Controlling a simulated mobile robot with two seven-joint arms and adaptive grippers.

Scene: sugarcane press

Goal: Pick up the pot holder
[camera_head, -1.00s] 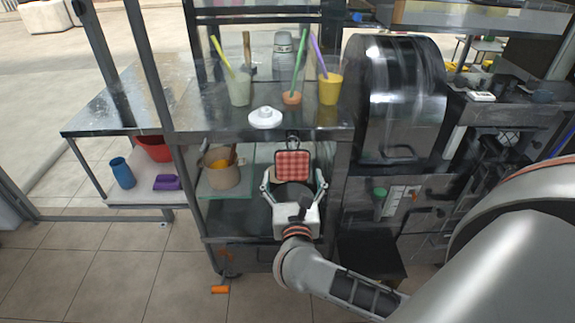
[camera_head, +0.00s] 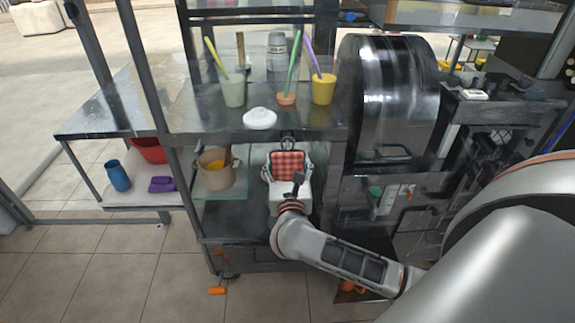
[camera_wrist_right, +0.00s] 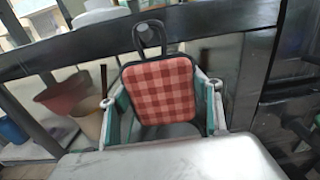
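The pot holder (camera_head: 287,160) is a red checkered square with a dark edge, hanging upright below the shelf's front edge. In the right wrist view the pot holder (camera_wrist_right: 158,90) fills the middle, its black loop on a dark hook. My right gripper (camera_head: 288,174) is open, directly in front of it. In the wrist view the right gripper (camera_wrist_right: 160,100) has one finger at each side of the pot holder; whether they touch its edges is unclear. The gripper body hides part of the lower area. My left gripper is not in view.
The shelf (camera_head: 190,120) above holds a white juicer-like piece (camera_head: 260,119) and several cups with straws. A beige pot (camera_head: 215,172) stands on the lower shelf to the left. A dark metal machine (camera_head: 390,105) stands close on the right.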

